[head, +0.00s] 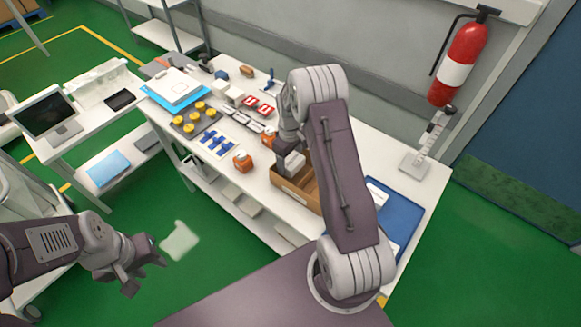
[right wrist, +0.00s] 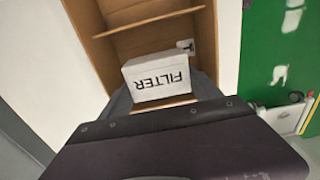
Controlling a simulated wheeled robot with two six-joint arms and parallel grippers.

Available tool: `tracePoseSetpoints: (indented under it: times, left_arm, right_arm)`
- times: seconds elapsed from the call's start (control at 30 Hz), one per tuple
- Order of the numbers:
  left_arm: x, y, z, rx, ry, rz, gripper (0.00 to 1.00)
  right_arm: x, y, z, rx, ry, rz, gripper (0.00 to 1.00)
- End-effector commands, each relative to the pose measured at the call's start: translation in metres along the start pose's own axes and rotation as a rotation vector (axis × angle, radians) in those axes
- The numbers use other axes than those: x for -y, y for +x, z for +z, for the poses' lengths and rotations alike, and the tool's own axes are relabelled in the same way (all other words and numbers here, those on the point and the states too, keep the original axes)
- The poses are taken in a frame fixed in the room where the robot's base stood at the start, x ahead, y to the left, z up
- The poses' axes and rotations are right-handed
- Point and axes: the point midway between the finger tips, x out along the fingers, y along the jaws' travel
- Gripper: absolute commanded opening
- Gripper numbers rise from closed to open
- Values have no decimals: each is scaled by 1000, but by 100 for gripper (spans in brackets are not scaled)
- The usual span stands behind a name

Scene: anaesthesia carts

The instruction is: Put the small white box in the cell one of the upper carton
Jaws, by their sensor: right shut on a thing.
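The small white box (right wrist: 157,78), marked FILTER, is between the fingers of my right gripper (right wrist: 162,92) in the right wrist view. The gripper is shut on it. The brown carton (right wrist: 88,18) lies beyond and below, with crosswise dividers and a small printed label (right wrist: 185,45) inside. In the head view the carton (head: 306,200) stands on the white table, partly hidden by my right arm, and the box (head: 291,164) shows over its far left part. Whether the box touches the carton is unclear. My left gripper (head: 143,271) is open and empty over the floor.
On the table (head: 345,155) lie yellow round pieces on a grey board (head: 196,118), blue pieces (head: 217,143), an orange item (head: 242,160) and red-and-white packs (head: 260,107). A blue tray (head: 410,205) is right of the carton. A fire extinguisher (head: 462,60) hangs behind.

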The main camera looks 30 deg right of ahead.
Motion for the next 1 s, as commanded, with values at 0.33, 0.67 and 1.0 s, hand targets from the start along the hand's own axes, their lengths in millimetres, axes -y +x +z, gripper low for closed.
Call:
tracePoseSetpoints:
  times: [0.33, 0.67, 1.0]
  left_arm:
    - [0, -2, 0, 0, 0, 0, 36]
    - [0, 0, 0, 0, 0, 0, 36]
    - [0, -1, 0, 0, 0, 0, 36]
  right_arm:
    - [0, 37, 0, -1, 0, 1, 21]
    - [0, 40, 0, 0, 0, 0, 81]
    - [0, 39, 0, 0, 0, 0, 94]
